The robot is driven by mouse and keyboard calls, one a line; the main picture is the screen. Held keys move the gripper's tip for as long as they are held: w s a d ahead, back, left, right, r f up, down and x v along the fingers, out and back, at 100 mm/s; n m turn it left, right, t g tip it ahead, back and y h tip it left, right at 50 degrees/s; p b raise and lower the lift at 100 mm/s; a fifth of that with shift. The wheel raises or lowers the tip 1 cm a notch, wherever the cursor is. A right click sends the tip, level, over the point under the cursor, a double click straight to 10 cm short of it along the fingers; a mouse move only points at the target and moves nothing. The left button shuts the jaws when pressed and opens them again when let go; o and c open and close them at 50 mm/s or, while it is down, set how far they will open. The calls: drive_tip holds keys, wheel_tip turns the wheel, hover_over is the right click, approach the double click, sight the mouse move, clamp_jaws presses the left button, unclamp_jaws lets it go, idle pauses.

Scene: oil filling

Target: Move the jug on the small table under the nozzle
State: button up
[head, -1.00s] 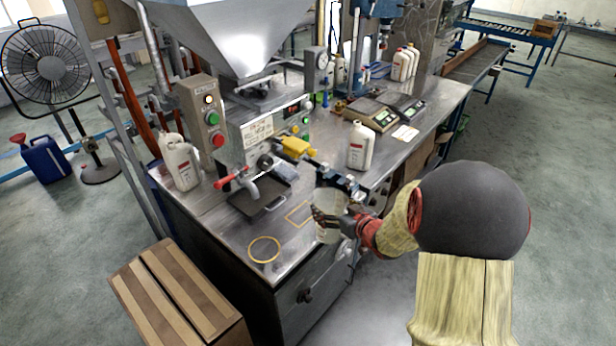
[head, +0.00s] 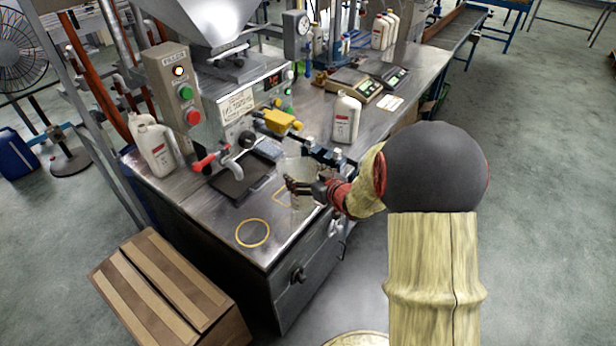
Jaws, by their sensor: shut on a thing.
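A clear, see-through jug (head: 297,172) is in my gripper (head: 303,191), which is shut on it. The jug is near the front edge of the metal bench, over or beside a yellow square outline. I cannot tell whether its base touches the bench. The filling nozzle (head: 229,166), with a red handle, hangs over a dark drip tray (head: 232,187). The jug is to the right of the nozzle and the tray, not under the nozzle. My fingers hide part of the jug.
A yellow ring (head: 252,233) marks the bench front. White bottles stand left (head: 152,146) and right (head: 346,118) of the filler. A yellow-handled part (head: 277,121) juts out behind the jug. Scales (head: 354,85) stand farther back.

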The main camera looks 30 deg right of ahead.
sight(288, 170)
drive_tip(key=shift+w+a+f+b, duration=0.2)
drive_tip(key=shift+w+f+b, duration=0.2)
drive_tip(key=shift+f+b, duration=0.15)
drive_tip(key=shift+w+a+b, duration=0.4)
drive_tip(key=shift+w+b, duration=0.05)
drive_tip(key=shift+w, duration=0.75)
drive_tip(key=shift+w+a+b, duration=0.45)
drive_tip(key=shift+w, duration=0.7)
drive_tip(key=shift+w+a+b, duration=0.4)
drive_tip(key=shift+w+b, duration=0.05)
drive_tip(key=shift+w, duration=0.75)
drive_tip(key=shift+f, duration=0.1)
drive_tip(key=o, duration=1.6)
